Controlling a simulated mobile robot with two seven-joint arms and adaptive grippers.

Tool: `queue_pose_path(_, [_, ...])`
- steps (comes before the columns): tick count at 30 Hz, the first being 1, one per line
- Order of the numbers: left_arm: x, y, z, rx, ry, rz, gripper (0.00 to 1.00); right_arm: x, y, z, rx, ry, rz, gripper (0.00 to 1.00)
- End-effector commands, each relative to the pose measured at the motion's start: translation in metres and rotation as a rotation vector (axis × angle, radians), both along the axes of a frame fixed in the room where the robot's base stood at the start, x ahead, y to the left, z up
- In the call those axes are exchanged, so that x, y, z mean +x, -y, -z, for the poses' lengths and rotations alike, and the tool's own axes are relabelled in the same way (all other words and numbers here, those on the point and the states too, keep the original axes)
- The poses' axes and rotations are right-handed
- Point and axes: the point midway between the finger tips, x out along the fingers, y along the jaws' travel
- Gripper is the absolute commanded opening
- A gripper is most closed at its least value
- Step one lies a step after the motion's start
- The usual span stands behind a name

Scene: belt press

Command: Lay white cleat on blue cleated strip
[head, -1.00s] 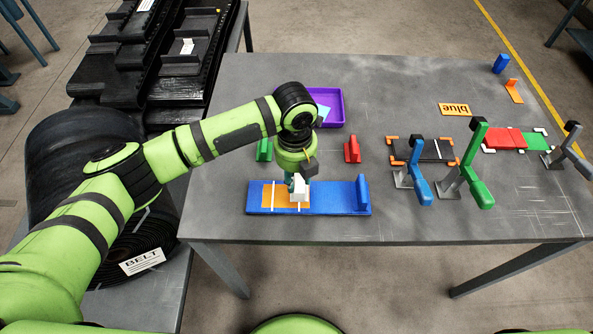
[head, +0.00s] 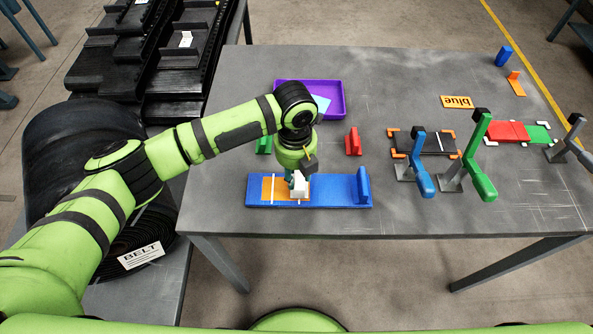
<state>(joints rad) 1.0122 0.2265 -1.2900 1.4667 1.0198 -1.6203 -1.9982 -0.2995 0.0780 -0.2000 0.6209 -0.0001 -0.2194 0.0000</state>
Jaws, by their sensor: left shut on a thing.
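The blue cleated strip (head: 335,190) lies flat at the front left of the table. It has an upright blue cleat (head: 362,184) at its right end and an orange patch with white lines (head: 268,190) on its left half. My left gripper (head: 296,180) points down over the right part of the orange patch. It is shut on the white cleat (head: 300,187), which is at or just above the patch; I cannot tell if it touches. The gripper's fingers are partly hidden by the arm. My right gripper is not in view.
A purple tray (head: 335,99) with a light blue sheet stands behind the arm. A green cleat (head: 264,145) and a red cleat (head: 353,141) stand behind the strip. Presses with a blue handle (head: 424,183) and a green handle (head: 483,186) stand to the right. The front right table is clear.

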Motion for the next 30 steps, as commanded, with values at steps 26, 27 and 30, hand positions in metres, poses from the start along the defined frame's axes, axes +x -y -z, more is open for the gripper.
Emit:
queue_pose_path(26, [-0.0002,0.0001,0.0104,0.0,0.0,0.0,0.63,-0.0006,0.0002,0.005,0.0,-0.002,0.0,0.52])
queue_pose_path(27, [-0.0002,0.0001,0.0104,0.0,0.0,0.0,0.63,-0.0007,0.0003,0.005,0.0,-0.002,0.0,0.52])
queue_pose_path(30, [-0.0002,0.0,0.0101,0.0,0.0,0.0,0.63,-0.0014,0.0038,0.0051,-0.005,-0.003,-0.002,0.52])
